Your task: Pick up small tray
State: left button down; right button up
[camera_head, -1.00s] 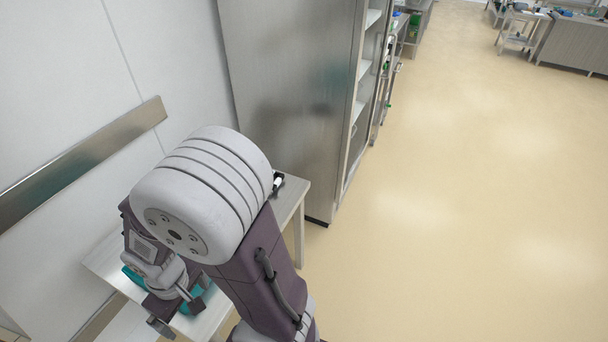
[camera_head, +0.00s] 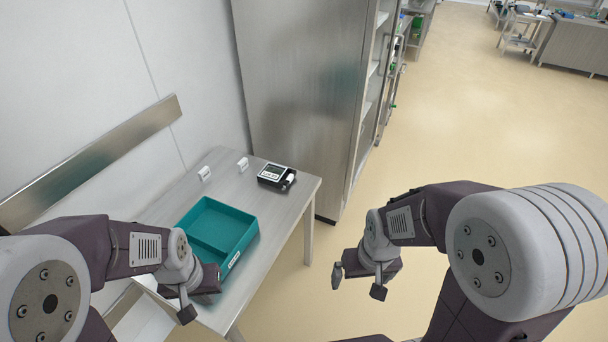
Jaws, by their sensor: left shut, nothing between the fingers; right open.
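A teal tray (camera_head: 236,259) with a white label on its front side sits on the metal table against the wall. I cannot tell whether it is the small tray of the task. My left gripper (camera_head: 180,302) is shut and empty, close to the tray's near left side; I cannot tell whether it touches it. My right gripper (camera_head: 358,284) is open and empty, over the floor to the right of the table and apart from the tray.
A black label printer (camera_head: 277,177) stands at the table's far right, with two small white tags (camera_head: 242,164) nearby. The metal table (camera_head: 232,195) is clear between them and the tray. A tall steel cabinet (camera_head: 300,90) stands behind. The floor (camera_head: 470,120) at right is open.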

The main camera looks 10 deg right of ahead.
aim_at(272, 175)
jog(key=i+l+z, duration=0.15)
jog(key=i+z, duration=0.8)
